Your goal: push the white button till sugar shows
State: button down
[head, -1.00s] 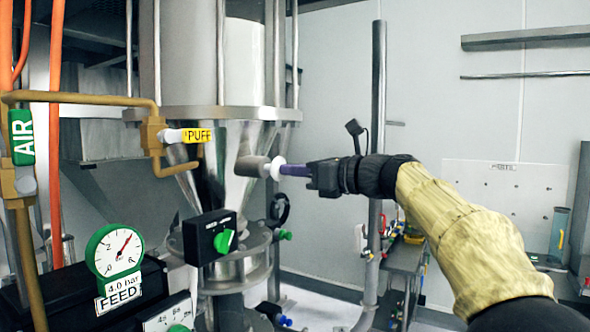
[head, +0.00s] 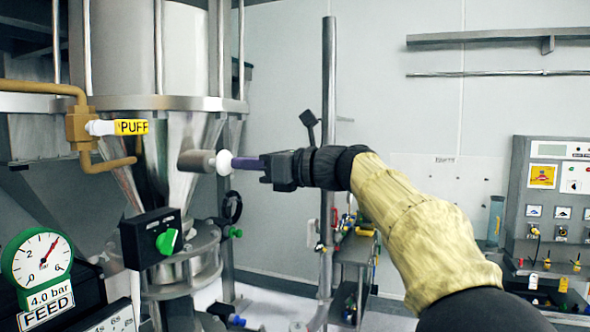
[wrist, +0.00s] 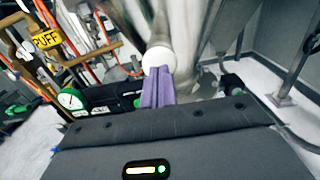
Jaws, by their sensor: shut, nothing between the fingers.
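The white button (head: 224,162) is a round mushroom cap on the end of a grey cylinder (head: 197,162) that sticks out from the steel hopper cone (head: 165,145). My gripper (head: 236,163) comes from the right with its purple fingers shut and empty. Their tips meet the button's face in the head view; how far it is pressed I cannot tell. In the wrist view the button (wrist: 159,56) lies straight ahead, with the shut fingers (wrist: 158,74) at its lower edge. I cannot make out any sugar; the hopper's inside is hidden.
A brass pipe with a PUFF valve (head: 130,127) is left of the cone. A black box with a green knob (head: 168,241) sits below the button. A FEED gauge (head: 42,258) is lower left. A steel post (head: 328,120) stands behind my gripper; an instrument panel (head: 545,200) is far right.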

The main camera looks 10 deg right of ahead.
jog(key=b+v, duration=0.4)
jog(key=v, duration=0.7)
jog(key=shift+f, duration=0.1)
dwell(1.2)
notch_tip(320, 180, down, 33)
jog(key=w+n+g+h+b, duration=0.25)
jog(key=n+h+b, duration=0.2)
jog(key=h, duration=0.35)
jog(key=s+f+n+g+h+b, duration=0.1)
jog(key=s+f+n+h, duration=0.1)
jog(key=s+f+n, duration=0.4)
jog(key=s+d+f+n+g+h+b, duration=0.1)
jog(key=s+f+n, duration=0.6)
jog(key=f, duration=0.7)
jog(key=s+d+f+n+g+h, duration=0.1)
jog(key=s+f+n+h, duration=0.3)
jog(key=f, duration=0.6)
jog(key=s+n+g, duration=0.1)
jog(key=s+n, duration=0.1)
jog(key=n, duration=0.1)
jog(key=shift+s+d+g+b, duration=0.2)
jog(key=shift+g+b, duration=0.15)
jog(key=shift+b, duration=0.05)
